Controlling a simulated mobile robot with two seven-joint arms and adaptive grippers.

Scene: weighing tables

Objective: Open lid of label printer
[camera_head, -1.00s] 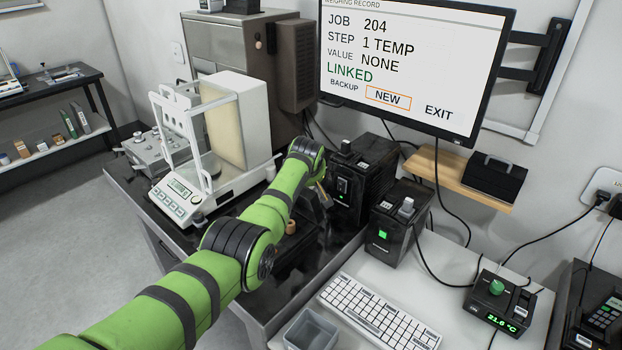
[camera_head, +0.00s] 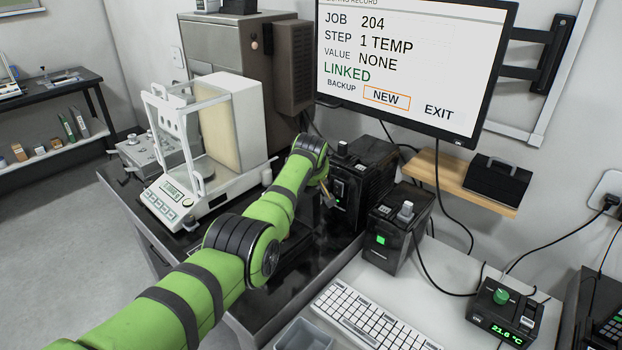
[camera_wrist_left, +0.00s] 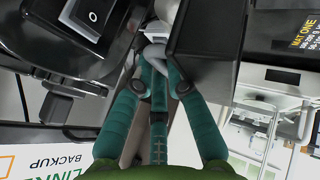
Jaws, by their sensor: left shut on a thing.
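Two black box-shaped devices stand by the wall in the head view. The larger black device (camera_head: 376,192), with a small lit panel on its front, is beside my left gripper. I cannot tell for certain which is the label printer. My left gripper is mostly hidden behind my green wrist in the head view. In the left wrist view the teal fingers of my left gripper (camera_wrist_left: 154,62) are closed together on a pale grey part (camera_wrist_left: 155,50) between dark housings. Whether a lid is raised is not clear. My right gripper is out of view.
A white balance (camera_head: 205,188) with a clear-sided chamber stands left of my arm. The smaller black device (camera_head: 395,240) with a grey knob stands to the right. A keyboard (camera_head: 368,322) and grey bin (camera_head: 303,335) are in front. A monitor (camera_head: 410,65) hangs above.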

